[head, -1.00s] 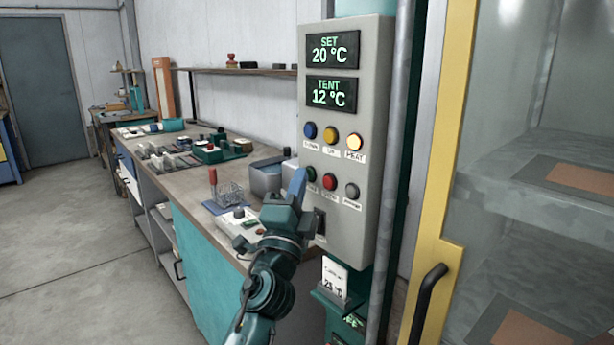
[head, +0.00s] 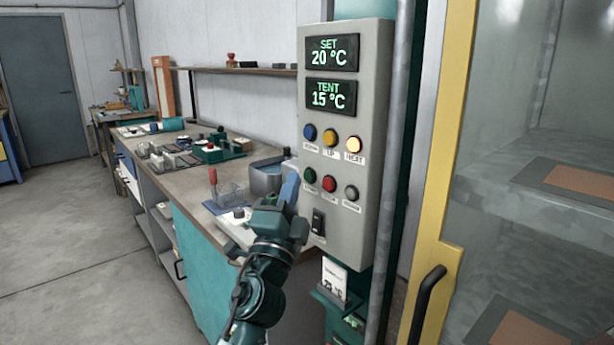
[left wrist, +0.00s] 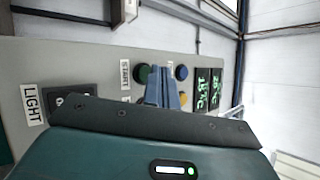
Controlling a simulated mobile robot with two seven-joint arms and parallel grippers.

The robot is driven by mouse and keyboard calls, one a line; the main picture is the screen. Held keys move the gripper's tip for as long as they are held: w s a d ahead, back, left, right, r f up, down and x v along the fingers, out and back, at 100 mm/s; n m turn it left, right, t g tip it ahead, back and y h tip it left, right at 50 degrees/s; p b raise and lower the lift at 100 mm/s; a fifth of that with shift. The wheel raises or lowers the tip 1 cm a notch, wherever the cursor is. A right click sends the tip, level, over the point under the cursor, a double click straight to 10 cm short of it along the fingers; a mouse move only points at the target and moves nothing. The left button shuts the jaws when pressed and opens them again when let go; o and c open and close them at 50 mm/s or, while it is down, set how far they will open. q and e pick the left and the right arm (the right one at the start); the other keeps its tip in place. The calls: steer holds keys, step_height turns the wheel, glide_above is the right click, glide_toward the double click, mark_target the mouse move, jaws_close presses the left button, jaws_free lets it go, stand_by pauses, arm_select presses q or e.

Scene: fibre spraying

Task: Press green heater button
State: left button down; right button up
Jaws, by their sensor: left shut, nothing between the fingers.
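The grey control panel (head: 380,100) stands upright in the middle of the head view. Its displays read SET 20 °C and TENT 15 °C. The green button (head: 310,175) is at the left of the lower button row; it also shows in the left wrist view (left wrist: 142,74) beside a START label. My left gripper (head: 291,186), with blue fingers, is shut and empty, just left of and below the green button. In the left wrist view its fingers (left wrist: 163,90) point at the panel, apart from or near the button; contact cannot be told. My right gripper is not in view.
Blue (head: 310,132), yellow (head: 330,137) and lit amber (head: 353,144) buttons sit above; red (head: 329,184) and grey (head: 351,193) buttons sit beside the green one. A dark switch (head: 318,222) is below. A cluttered workbench (head: 200,180) stands left, a yellow-framed glass door (head: 440,180) right.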

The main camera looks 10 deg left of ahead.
arm_select(q)
steer(key=s+a, duration=0.1)
steer(key=s, duration=0.1)
steer(key=s+a+p, duration=0.1)
steer(key=s+a, duration=0.1)
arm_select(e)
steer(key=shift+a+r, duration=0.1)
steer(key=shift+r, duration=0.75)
arm_select(q)
steer(key=s+f+n+g+p, duration=0.2)
steer(key=s+f+n+g, duration=0.2)
steer(key=f, duration=0.8)
steer(key=s+f+n+g+p, duration=0.1)
steer(key=s+f+n+g, duration=0.3)
steer(key=f, duration=0.7)
steer(key=s+d+f+n+g+h+p, duration=0.1)
steer(key=s+f+n+g, duration=0.4)
steer(key=s+f, duration=0.8)
steer(key=shift+s+d+f+n+g+h+p, duration=0.15)
steer(key=shift+s+d+n+g+h+p, duration=0.2)
steer(key=shift+s+d+n, duration=0.6)
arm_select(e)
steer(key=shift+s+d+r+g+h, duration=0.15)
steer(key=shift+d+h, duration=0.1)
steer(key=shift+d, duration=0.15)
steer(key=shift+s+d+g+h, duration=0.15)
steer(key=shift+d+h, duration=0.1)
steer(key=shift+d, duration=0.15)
